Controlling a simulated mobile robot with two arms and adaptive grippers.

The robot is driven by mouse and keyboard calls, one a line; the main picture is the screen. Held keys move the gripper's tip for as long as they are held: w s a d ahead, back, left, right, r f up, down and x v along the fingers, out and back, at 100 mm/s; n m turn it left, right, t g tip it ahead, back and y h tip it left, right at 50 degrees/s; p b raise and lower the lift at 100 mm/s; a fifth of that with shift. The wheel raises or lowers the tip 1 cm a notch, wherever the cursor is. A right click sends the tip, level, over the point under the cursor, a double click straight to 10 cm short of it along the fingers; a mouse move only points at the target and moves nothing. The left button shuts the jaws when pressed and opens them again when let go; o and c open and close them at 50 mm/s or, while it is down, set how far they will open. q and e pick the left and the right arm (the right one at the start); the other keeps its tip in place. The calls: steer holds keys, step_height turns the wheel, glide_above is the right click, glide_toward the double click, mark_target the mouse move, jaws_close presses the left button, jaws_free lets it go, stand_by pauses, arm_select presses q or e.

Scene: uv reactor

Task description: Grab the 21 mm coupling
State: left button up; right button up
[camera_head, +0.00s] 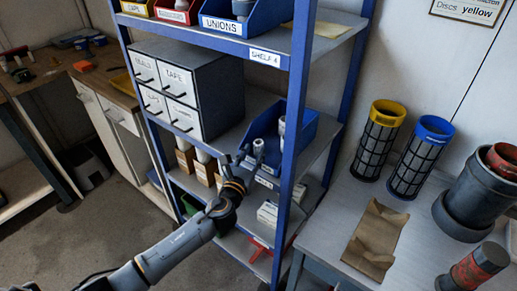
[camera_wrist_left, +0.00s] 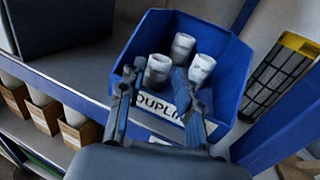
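A blue bin (camera_wrist_left: 228,52) with a partly covered label reading "OUPLI" holds white couplings. In the left wrist view there is a front left coupling (camera_wrist_left: 158,68), a back coupling (camera_wrist_left: 182,48) and a right coupling (camera_wrist_left: 202,68). Their size marks are too small to read, so I cannot tell which is 21 mm. My left gripper (camera_wrist_left: 157,80) is open at the bin's front, its fingers apart with the front left coupling between them in the picture; contact is not clear. In the head view my left gripper (camera_head: 250,156) is in front of the blue bin (camera_head: 309,128). My right gripper is not in view.
A blue shelf post (camera_head: 296,110) stands right of the bin. A grey drawer cabinet (camera_head: 232,88) sits to its left on the shelf. Brown boxes (camera_head: 205,172) stand below. A table at right holds yellow-topped (camera_head: 376,145) and blue-topped (camera_head: 420,158) mesh cylinders.

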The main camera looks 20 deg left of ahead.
mark_target(257, 146)
arm_select(q)
steer(key=w, duration=0.5)
steer(key=shift+w, duration=0.1)
steer(key=shift+c, duration=0.4)
steer(key=c, duration=0.4)
steer(key=shift+c, duration=0.2)
